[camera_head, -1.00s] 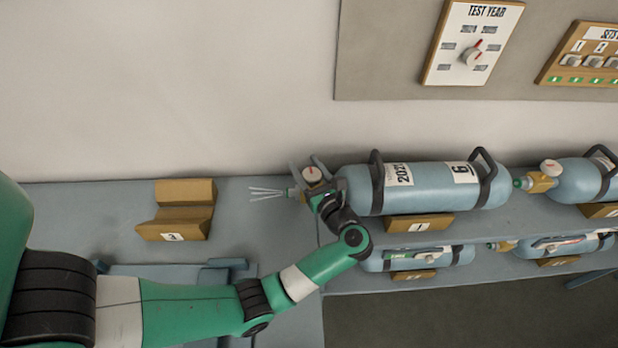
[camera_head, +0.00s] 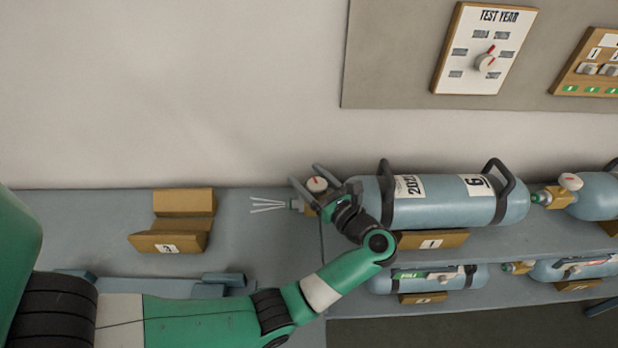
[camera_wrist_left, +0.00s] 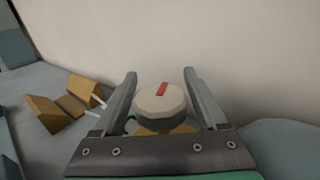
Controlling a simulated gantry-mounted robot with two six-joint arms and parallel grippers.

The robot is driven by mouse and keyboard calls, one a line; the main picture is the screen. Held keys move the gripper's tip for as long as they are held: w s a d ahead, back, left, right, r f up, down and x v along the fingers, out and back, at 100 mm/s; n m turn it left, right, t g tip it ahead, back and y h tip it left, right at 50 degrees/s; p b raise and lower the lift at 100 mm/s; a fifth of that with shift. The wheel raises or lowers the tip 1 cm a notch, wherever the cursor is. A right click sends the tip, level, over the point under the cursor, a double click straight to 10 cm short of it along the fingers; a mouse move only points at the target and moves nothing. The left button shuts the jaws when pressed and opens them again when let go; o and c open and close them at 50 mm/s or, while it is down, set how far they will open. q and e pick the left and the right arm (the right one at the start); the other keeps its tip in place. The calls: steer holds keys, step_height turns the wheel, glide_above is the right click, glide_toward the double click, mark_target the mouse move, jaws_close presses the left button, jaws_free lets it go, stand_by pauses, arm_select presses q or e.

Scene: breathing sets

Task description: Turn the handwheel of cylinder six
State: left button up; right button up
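Cylinder six (camera_head: 445,205) is a light blue bottle with labels "6" and "2027" or similar, lying on its side on a wooden cradle marked 1. Its handwheel (camera_head: 317,184), a round pale knob with a red mark, is at its left end; it also shows in the left wrist view (camera_wrist_left: 160,103). My left gripper (camera_head: 305,175) is at this valve. In the left wrist view its fingers (camera_wrist_left: 160,73) stand on both sides of the handwheel, with gaps visible beside it. White streaks (camera_head: 267,205) extend left from the valve outlet. My right gripper is out of view.
An empty wooden cradle marked 3 (camera_head: 170,243) stands on the bench to the left. Another cylinder (camera_head: 597,195) lies to the right, and more lie on a lower shelf (camera_head: 515,297). A "TEST YEAR" dial panel (camera_head: 487,50) hangs on the wall.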

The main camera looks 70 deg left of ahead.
arm_select(q)
steer(key=shift+o, duration=0.8)
steer(key=v, duration=1.1)
steer(key=shift+d, duration=0.3)
steer(key=shift+w, duration=0.1)
